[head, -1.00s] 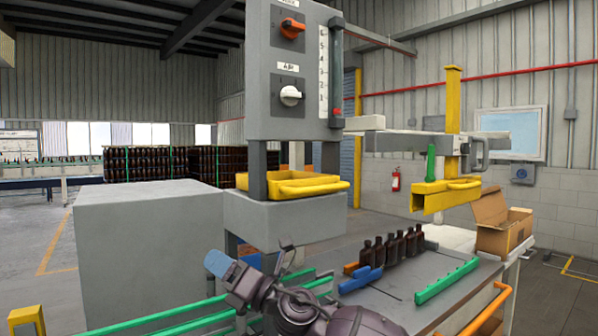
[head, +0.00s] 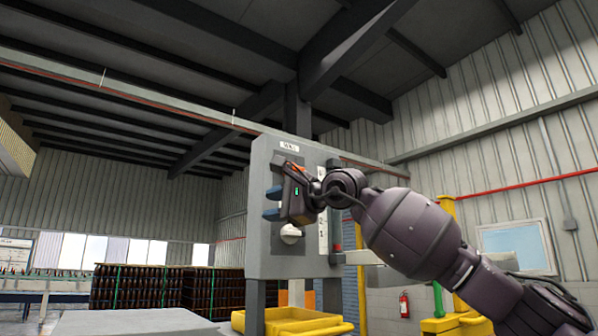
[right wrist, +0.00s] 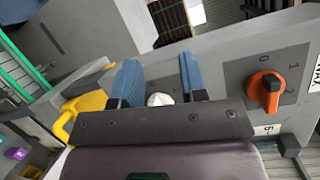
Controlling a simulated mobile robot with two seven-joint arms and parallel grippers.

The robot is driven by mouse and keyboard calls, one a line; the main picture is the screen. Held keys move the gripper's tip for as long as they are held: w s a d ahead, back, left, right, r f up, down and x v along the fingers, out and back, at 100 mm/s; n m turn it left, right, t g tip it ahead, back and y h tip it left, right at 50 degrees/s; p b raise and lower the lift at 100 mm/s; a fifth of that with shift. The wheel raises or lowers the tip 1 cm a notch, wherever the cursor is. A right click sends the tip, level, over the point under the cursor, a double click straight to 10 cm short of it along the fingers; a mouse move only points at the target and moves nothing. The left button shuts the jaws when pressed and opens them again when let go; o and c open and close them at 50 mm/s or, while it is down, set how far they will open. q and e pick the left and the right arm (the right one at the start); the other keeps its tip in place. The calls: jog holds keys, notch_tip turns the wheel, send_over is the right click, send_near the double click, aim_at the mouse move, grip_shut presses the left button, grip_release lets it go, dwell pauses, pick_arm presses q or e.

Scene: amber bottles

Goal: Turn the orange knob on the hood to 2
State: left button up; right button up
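The orange knob (right wrist: 266,90) sits on its dark dial plate on the grey hood panel (right wrist: 225,65), right of my right gripper's fingers in the right wrist view. Marks 0, 1 and 2 show around it; I cannot surely read where it points. In the head view my right gripper (head: 270,203) is raised in front of the panel and hides most of the knob. Its two blue fingers (right wrist: 158,62) are apart, with nothing gripped and the knob outside them. The white knob (right wrist: 160,99) shows beyond the gap between the fingers. My left gripper is not in view.
The white knob (head: 291,234) is below my right gripper in the head view. A numbered scale (head: 322,230) runs along the panel's right side. A yellow tray (head: 285,325) is under the hood. Stacked bottle crates (head: 150,288) stand far behind at left.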

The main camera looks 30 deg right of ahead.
aim_at(297, 169)
jog(key=s+d+r+m+t+h, duration=0.1)
jog(key=s+d+r+h, duration=0.2)
jog(key=d+r, duration=0.25)
jog(key=s+d+r+t+h, duration=0.1)
jog(key=s+d+r+h, duration=0.1)
jog(key=s+d+r, duration=0.3)
jog(key=w, duration=0.3)
jog(key=w+a+p, duration=0.1)
jog(key=w, duration=0.3)
jog(key=w+a+p, duration=0.1)
jog(key=w, duration=0.2)
jog(key=shift+w+a+r, duration=0.1)
jog(key=shift+w+r, duration=0.3)
jog(key=shift+w+a+f+p, duration=0.15)
jog(key=shift+w+p, duration=0.3)
jog(key=shift+w, duration=0.4)
grip_shut()
